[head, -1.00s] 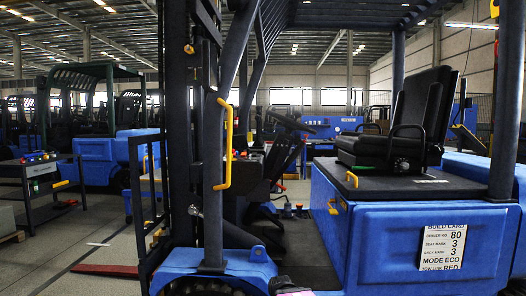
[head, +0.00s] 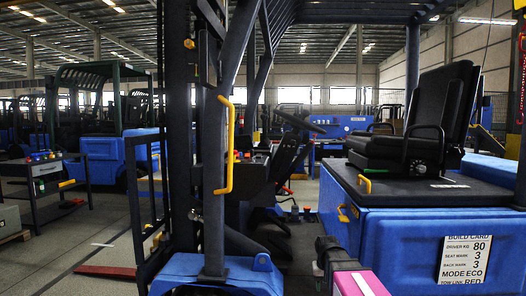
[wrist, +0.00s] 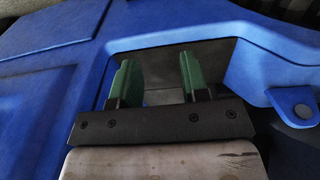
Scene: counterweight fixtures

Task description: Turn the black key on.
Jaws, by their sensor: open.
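I cannot make out the black key in either view. The forklift's dash (head: 256,163), below the steering wheel (head: 300,121), is dark and small in the head view, and the mast and post partly cover it. In the wrist view my gripper (wrist: 158,78) has two green fingers apart with nothing between them. The fingers point toward a recess in a blue body panel (wrist: 235,30). In the head view, a dark and pink part of my arm (head: 358,284) shows at the bottom, in front of the forklift's floor; the fingers are not clear there.
A dark post with a yellow grab handle (head: 229,150) stands left of the cab opening. The black seat (head: 420,125) sits on the blue body at right, above a build card (head: 465,260). A black cart (head: 45,185) stands at left.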

